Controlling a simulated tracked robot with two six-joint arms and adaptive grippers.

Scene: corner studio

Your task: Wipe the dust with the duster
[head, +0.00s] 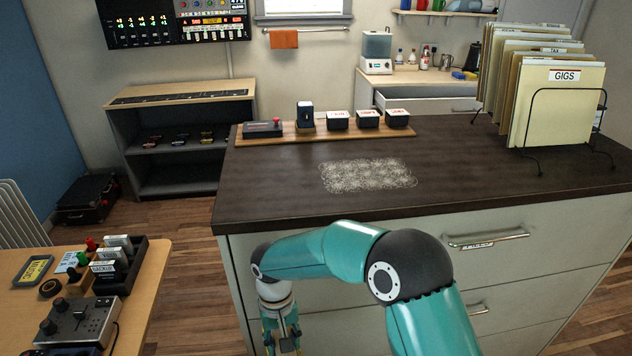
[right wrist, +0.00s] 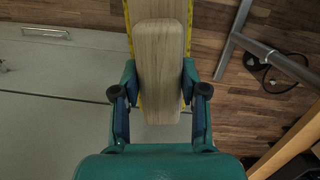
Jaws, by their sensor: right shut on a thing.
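A pale, speckled patch of dust (head: 368,176) lies on the dark counter top (head: 280,185), near its middle. My right arm reaches across the front of the counter, and its gripper (head: 283,340) hangs low before the drawer fronts, below the top and left of the dust. In the right wrist view my right gripper (right wrist: 159,85) is shut on a pale wooden block, which looks like the duster (right wrist: 160,50), with yellow edging along its sides. The duster's underside is hidden. In the head view I cannot make out the duster clearly. My left gripper is not in view.
A wooden board (head: 340,133) with small boxes stands along the counter's back edge. A wire rack of folders (head: 560,105) stands at the right. A wooden desk (head: 150,290) with small gear is at the lower left. The counter around the dust is clear.

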